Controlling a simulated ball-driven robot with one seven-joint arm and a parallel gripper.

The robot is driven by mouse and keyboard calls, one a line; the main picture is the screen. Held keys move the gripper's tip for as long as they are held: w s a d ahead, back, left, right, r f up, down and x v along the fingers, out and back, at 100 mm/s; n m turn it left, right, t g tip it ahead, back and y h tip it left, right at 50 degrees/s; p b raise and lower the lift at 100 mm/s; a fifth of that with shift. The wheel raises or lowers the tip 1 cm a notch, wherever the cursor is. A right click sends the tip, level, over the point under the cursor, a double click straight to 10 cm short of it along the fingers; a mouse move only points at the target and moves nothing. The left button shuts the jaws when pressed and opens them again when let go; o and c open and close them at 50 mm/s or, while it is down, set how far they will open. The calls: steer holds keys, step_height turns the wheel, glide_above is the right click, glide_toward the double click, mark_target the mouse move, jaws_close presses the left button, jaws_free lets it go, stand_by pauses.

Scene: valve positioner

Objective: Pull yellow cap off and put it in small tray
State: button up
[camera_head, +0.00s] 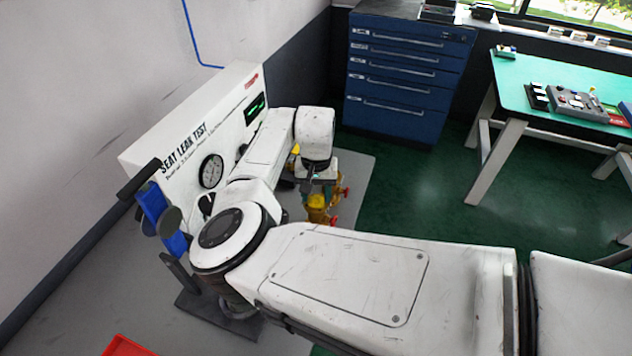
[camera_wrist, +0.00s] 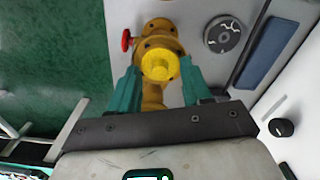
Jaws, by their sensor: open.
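The yellow cap (camera_wrist: 160,64) sits on the yellow-brown valve body (camera_wrist: 153,30) in the wrist view. My gripper (camera_wrist: 160,76) is open, with one teal finger on each side of the cap and a gap showing beside it. I cannot tell from this view how far the fingertips are above the cap. In the head view my gripper (camera_head: 318,178) points down over the yellow valve (camera_head: 318,205), and my arm hides part of it. I cannot identify a small tray for certain; a red tray edge (camera_head: 128,346) shows at the bottom of the head view.
A white seat leak test panel (camera_head: 190,150) with a gauge stands left of the valve. A red knob (camera_wrist: 127,40) sticks out of the valve's side. A blue drawer cabinet (camera_head: 405,75) and a green-topped table (camera_head: 560,85) stand farther back. Floor between is clear.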

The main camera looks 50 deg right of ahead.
steer(key=shift+f, duration=0.2)
jaws_close()
stand_by(0.6)
